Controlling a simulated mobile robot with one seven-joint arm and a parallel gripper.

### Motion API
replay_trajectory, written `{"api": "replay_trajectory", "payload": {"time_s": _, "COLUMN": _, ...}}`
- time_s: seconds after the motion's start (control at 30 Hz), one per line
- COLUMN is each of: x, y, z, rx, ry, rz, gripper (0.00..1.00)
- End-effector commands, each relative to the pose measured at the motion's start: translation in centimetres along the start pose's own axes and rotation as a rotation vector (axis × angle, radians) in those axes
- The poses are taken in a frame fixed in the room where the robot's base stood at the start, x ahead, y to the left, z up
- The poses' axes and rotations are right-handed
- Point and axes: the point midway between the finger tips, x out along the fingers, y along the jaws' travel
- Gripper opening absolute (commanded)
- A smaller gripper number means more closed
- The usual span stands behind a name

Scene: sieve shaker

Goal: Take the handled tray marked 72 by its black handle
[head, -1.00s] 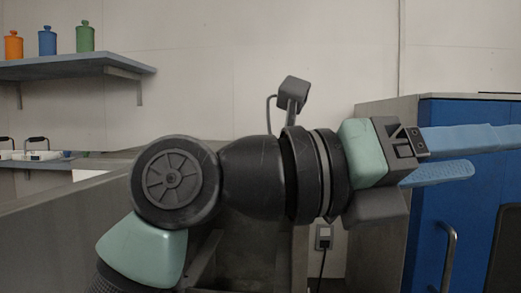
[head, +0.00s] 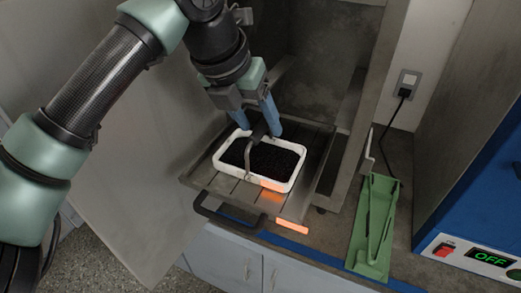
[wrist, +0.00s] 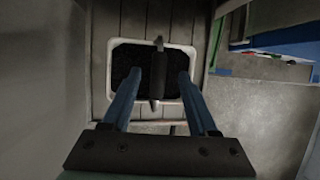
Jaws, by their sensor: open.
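A white tray (head: 296,178) with dark granular contents sits on a slatted metal platform. A dark arched handle (head: 248,160) rises over it. I cannot read a number on the tray; an orange glowing patch shows on its front wall. My gripper (head: 261,130) points down over the tray with its blue fingers apart. In the wrist view the handle (wrist: 157,78) stands between the two open fingers (wrist: 159,74), with a gap visible on each side. The white tray rim (wrist: 188,52) shows beyond them. I cannot tell exactly how far down the handle the fingertips reach.
The slatted platform (head: 318,150) has a black pull handle (head: 228,217) in front. Metal walls enclose it at the left, back and right. A green holder (head: 375,235) stands on the right, beside a blue machine (head: 488,180) whose display reads OFF.

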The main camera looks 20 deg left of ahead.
Motion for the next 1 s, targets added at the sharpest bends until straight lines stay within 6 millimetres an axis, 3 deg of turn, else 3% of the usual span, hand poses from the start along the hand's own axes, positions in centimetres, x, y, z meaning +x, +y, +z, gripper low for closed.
{"api": "replay_trajectory", "payload": {"time_s": 0.17, "x": 1.2, "y": -0.1, "z": 0.0, "rx": 0.0, "ry": 0.001, "rz": -0.003, "gripper": 0.6}}
{"api": "replay_trajectory", "payload": {"time_s": 0.5, "x": 5.6, "y": 0.2, "z": -0.1, "rx": 0.0, "ry": 0.001, "rz": -0.003, "gripper": 0.6}}
{"api": "replay_trajectory", "payload": {"time_s": 0.77, "x": 5.9, "y": 0.3, "z": -0.1, "rx": 0.001, "ry": -0.001, "rz": -0.002, "gripper": 0.6}}
{"api": "replay_trajectory", "payload": {"time_s": 1.0, "x": 5.9, "y": 0.3, "z": -0.1, "rx": 0.001, "ry": -0.001, "rz": -0.002, "gripper": 0.18}}
